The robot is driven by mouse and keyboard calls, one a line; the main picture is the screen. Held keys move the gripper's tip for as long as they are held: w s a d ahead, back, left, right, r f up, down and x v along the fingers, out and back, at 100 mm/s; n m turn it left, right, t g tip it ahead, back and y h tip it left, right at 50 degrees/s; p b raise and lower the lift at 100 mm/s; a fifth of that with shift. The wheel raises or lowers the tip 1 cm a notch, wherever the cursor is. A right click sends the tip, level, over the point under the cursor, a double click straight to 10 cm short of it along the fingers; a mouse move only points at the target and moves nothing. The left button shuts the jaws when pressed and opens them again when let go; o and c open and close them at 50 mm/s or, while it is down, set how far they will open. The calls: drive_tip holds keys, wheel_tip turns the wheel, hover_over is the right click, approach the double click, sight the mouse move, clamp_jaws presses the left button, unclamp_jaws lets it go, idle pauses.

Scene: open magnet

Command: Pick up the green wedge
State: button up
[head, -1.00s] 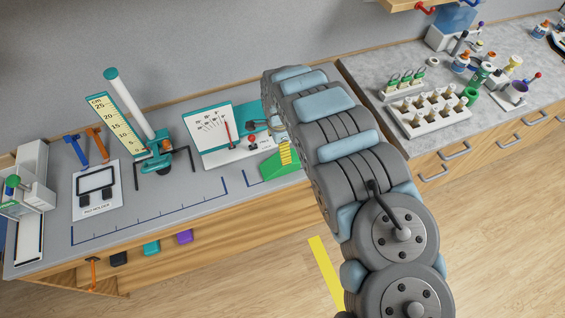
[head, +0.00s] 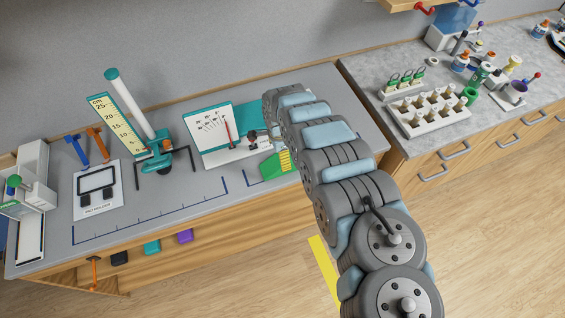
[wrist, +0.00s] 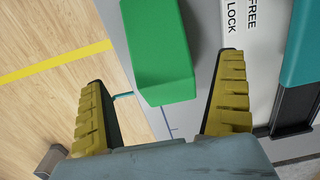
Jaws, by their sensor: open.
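The green wedge (head: 272,167) rests near the front edge of the grey bench, and my arm hides part of its surroundings. In the wrist view the wedge (wrist: 160,50) fills the upper middle, its near end showing between my two yellow fingers. My gripper (wrist: 165,75) is open, with a finger on each side of the wedge and a visible gap on both sides. I cannot tell how far above the wedge the fingertips are.
A white and teal panel (head: 213,130) with a lock label stands behind the wedge; its base lies close to my right finger. A teal stand with a scale (head: 120,122) is farther left. Bare bench top (head: 195,200) lies left of the wedge.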

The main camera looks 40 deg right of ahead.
sight(279, 163)
drive_tip(key=shift+w+f, duration=0.15)
drive_tip(key=shift+f, duration=1.6)
drive_tip(key=shift+a+f, duration=0.1)
drive_tip(key=shift+f, duration=0.5)
drive_tip(key=c, duration=1.2)
drive_tip(key=shift+r, duration=0.1)
drive_tip(key=shift+c, duration=0.2)
